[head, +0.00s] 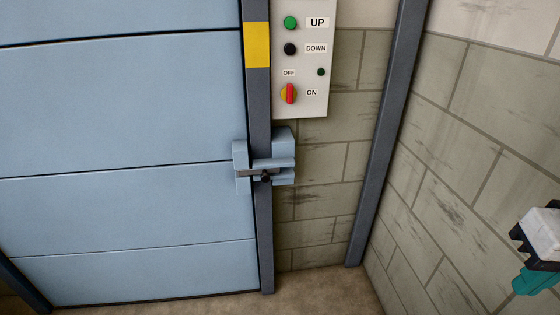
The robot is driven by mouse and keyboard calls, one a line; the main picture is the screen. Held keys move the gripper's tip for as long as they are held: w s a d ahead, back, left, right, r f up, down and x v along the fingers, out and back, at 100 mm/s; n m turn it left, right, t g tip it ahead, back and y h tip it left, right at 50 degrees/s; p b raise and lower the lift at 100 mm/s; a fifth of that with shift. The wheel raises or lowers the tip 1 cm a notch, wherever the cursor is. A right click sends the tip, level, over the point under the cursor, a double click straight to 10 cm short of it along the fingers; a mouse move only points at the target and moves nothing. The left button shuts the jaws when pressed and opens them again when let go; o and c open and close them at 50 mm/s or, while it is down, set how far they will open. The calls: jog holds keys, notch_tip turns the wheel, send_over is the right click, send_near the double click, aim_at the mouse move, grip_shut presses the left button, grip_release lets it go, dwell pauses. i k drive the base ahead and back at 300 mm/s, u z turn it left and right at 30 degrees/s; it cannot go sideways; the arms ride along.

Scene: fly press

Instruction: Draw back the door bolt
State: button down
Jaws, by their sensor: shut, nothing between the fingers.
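The door bolt (267,172) is a light blue-grey slide fitting on the dark post at the right edge of the blue panelled door (120,110). The bar spans the post, between a bracket on the door side and a block on the wall side. How far the bar reaches into either one is too small to tell. I see no gripper fingers at the bolt or elsewhere in the head view.
A control box (303,60) with UP, DOWN and OFF/ON controls hangs above the bolt. A dark upright post (385,130) stands right of it before the block wall (470,190). A white, black and teal part at the right edge may be mine. The floor before the door is clear.

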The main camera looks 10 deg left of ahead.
aim_at(265, 176)
jog(key=u, duration=0.1)
jog(key=i, duration=0.65)
jog(key=u, duration=0.65)
jog(key=i, duration=0.5)
jog(key=u, duration=0.45)
